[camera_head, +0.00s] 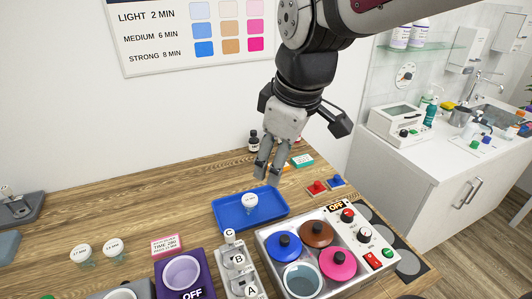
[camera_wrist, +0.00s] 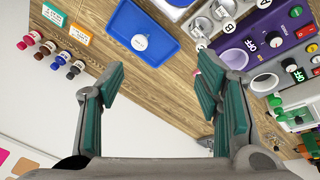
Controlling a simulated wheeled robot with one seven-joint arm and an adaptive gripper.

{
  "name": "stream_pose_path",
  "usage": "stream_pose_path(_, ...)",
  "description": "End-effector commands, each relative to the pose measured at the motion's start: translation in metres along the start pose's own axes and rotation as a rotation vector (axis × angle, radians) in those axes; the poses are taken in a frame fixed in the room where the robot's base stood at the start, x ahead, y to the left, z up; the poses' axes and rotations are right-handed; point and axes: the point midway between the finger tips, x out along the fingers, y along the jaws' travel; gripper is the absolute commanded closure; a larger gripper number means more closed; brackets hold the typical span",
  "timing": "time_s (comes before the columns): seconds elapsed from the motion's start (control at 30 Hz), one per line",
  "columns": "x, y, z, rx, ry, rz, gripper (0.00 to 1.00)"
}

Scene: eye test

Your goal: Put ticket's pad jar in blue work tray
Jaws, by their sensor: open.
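The blue work tray (camera_head: 222,219) lies flat on the wooden table, and it also shows at the top of the wrist view (camera_wrist: 165,53). One small jar with a white labelled lid (camera_head: 250,198) stands inside it; its label is too small to read. The same lid shows in the wrist view (camera_wrist: 139,42). Two similar jars, a left one (camera_head: 81,252) and a right one (camera_head: 113,247), stand at the table's left. A pink ticket (camera_head: 165,245) reads "TIME 280"; its smaller print is unreadable. My gripper (camera_head: 268,171) is open and empty, above and apart from the tray.
A pot unit with coloured lids (camera_head: 338,264) stands right of the tray's front. A stand marked A, B, C (camera_head: 238,262) and a purple device (camera_head: 190,290) are in front.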

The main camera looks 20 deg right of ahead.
Motion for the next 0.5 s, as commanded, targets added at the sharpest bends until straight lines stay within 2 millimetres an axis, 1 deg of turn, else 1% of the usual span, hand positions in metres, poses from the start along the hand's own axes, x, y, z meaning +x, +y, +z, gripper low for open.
stream_pose_path(0.03, -0.013, -0.009, 0.011, 0.097, 0.024, 0.018, 0.41)
stream_pose_path(0.1, -0.024, -0.021, 0.026, 0.244, 0.051, 0.035, 0.41)
stream_pose_path(0.2, -0.035, -0.037, 0.045, 0.427, 0.084, 0.053, 0.41)
stream_pose_path(0.33, -0.042, -0.051, 0.062, 0.6, 0.117, 0.068, 0.41)
stream_pose_path(0.4, -0.044, -0.056, 0.068, 0.657, 0.127, 0.071, 0.41)
stream_pose_path(0.5, -0.045, -0.059, 0.071, 0.698, 0.134, 0.074, 0.41)
